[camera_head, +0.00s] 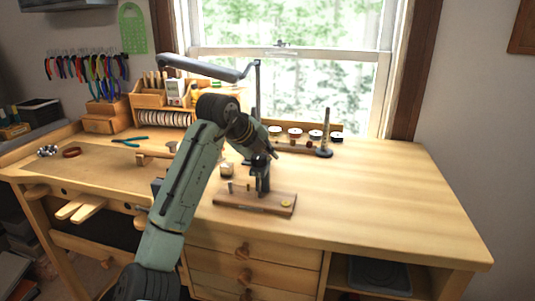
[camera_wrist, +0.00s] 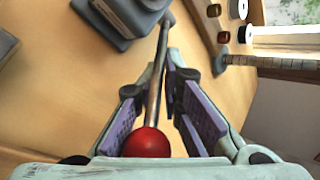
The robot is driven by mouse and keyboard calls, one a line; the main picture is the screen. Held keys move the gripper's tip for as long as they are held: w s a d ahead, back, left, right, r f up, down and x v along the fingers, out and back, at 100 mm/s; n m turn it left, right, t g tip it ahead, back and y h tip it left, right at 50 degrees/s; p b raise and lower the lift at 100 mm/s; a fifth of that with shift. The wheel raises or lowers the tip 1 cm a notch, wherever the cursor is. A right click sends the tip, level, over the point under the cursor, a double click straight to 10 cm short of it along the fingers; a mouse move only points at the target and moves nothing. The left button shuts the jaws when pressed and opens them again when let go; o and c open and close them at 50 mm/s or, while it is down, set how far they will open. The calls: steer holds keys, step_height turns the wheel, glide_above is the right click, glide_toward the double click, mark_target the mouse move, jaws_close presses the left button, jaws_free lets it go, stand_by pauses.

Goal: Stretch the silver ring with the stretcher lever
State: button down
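The ring stretcher, a dark grey-blue metal tool, stands upright on a wooden base (camera_head: 232,199) near the bench's front middle. Part of its grey body (camera_wrist: 112,22) shows at the top of the wrist view. Its lever (camera_wrist: 158,75) is a thin metal rod ending in a red ball knob (camera_wrist: 147,142). My gripper (camera_wrist: 170,68) is open, with purple finger pads on either side of the lever. The knob lies between the fingers, close to the palm. In the head view my gripper (camera_head: 262,153) is above the stretcher. I cannot make out the silver ring.
A dark upright mandrel (camera_head: 325,130) and a row of small round pots (camera_head: 295,133) stand behind, by the window. A lamp arm (camera_head: 205,67) reaches over the bench. Pliers (camera_head: 130,142) lie at left. The right bench top (camera_head: 400,195) is clear.

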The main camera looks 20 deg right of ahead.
steer(key=c, duration=1.8)
jaws_free()
steer(key=shift+w+a+f, duration=0.3)
steer(key=shift+a+f, duration=0.2)
steer(key=shift+o, duration=0.2)
steer(key=shift+s+d+r, duration=0.1)
steer(key=shift+d+r, duration=0.1)
steer(key=shift+r, duration=0.05)
steer(key=v, duration=1.2)
